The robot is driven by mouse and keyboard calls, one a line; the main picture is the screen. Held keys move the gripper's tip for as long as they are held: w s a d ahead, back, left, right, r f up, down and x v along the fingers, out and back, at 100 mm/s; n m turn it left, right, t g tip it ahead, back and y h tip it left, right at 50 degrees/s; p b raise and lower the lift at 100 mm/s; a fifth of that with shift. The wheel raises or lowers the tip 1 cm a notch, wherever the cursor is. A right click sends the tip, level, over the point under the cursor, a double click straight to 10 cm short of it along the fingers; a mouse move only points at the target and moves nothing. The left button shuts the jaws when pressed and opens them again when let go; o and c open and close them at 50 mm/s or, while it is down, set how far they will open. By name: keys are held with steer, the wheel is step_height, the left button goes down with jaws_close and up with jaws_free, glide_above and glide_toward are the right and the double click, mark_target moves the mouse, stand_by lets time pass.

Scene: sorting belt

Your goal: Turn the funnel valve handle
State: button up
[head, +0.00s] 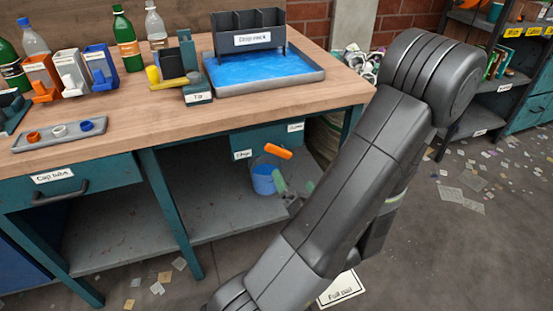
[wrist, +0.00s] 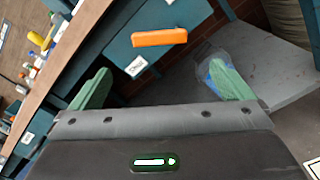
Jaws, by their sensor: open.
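The orange handle (head: 277,151) is a short bar in front of a teal housing (head: 245,141) under the bench top. In the wrist view the handle (wrist: 160,37) lies nearly level, beyond and between my fingertips. My gripper (head: 295,190) has green fingers, spread apart with nothing between them. In the wrist view my gripper (wrist: 163,84) stands short of the handle, not touching it. A clear bucket with blue contents (head: 263,180) is below the handle; in the wrist view the right finger partly hides it.
The bench (head: 150,120) carries bottles, small bins, a cap tray (head: 60,142) and a blue water tray (head: 265,75) with a dark rack. Its teal legs and grey lower shelf (head: 115,220) are near my arm. Paper scraps litter the floor.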

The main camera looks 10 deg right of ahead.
mark_target(279, 154)
steer(key=w+a, duration=0.1)
steer(key=w, duration=0.8)
steer(key=w+a+b, duration=0.1)
steer(key=w, duration=0.3)
steer(key=shift+w+a, duration=0.15)
steer(key=shift+a, duration=0.15)
